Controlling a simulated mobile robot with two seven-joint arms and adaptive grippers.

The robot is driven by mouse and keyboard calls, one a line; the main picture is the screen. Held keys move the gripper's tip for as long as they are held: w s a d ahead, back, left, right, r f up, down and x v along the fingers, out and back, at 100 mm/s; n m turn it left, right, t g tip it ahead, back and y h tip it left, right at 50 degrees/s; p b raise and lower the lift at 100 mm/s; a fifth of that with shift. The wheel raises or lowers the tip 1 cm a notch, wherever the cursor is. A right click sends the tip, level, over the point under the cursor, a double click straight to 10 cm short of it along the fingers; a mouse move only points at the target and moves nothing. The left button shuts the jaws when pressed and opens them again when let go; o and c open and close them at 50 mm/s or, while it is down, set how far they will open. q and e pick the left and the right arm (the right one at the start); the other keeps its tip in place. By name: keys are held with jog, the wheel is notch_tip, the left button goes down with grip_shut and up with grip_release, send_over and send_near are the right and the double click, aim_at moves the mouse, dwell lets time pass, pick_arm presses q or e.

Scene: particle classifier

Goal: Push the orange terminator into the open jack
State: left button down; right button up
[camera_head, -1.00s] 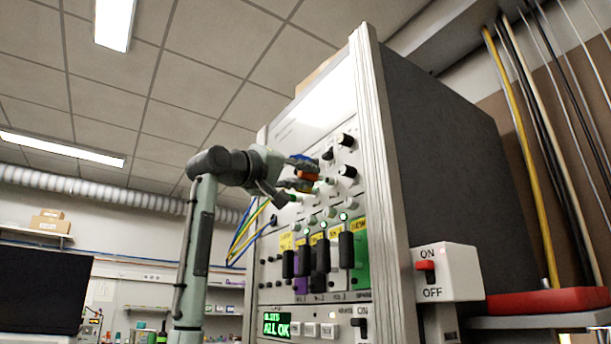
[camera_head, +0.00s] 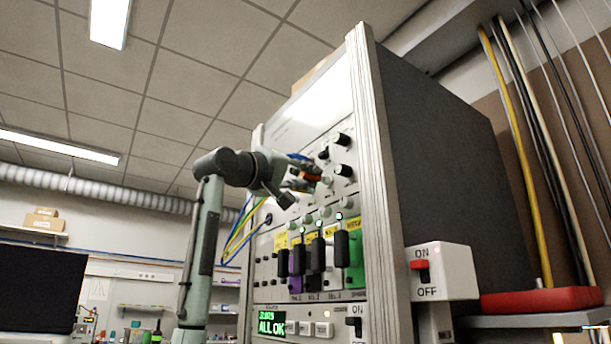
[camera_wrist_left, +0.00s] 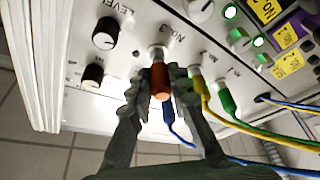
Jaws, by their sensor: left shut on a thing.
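The orange terminator (camera_wrist_left: 159,82) is a short orange-brown cylinder between the two fingers of my left gripper (camera_wrist_left: 160,88). The fingers are shut on it. In the wrist view its far end meets a metal jack (camera_wrist_left: 156,54) beside the label NO.3; I cannot tell how deep it sits. In the head view the terminator (camera_head: 311,176) shows as a small orange patch at my left gripper (camera_head: 306,178), close to the panel front (camera_head: 300,130). My right gripper does not show.
Two black LEVEL knobs (camera_wrist_left: 106,33) sit beside the jack. Blue, yellow (camera_wrist_left: 200,86) and green (camera_wrist_left: 225,98) cables plug in near my fingers. A status screen (camera_head: 271,324) reads ALL OK. A white ON/OFF switch box (camera_head: 441,272) stands at the right.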

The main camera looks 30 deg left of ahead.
pick_arm(q)
jog(key=shift+w+d, duration=0.25)
jog(key=shift+w, duration=0.3)
jog(key=c, duration=1.3)
grip_release()
jog(key=shift+w, duration=0.1)
jog(key=shift+c, duration=0.2)
jog(key=v, duration=1.2)
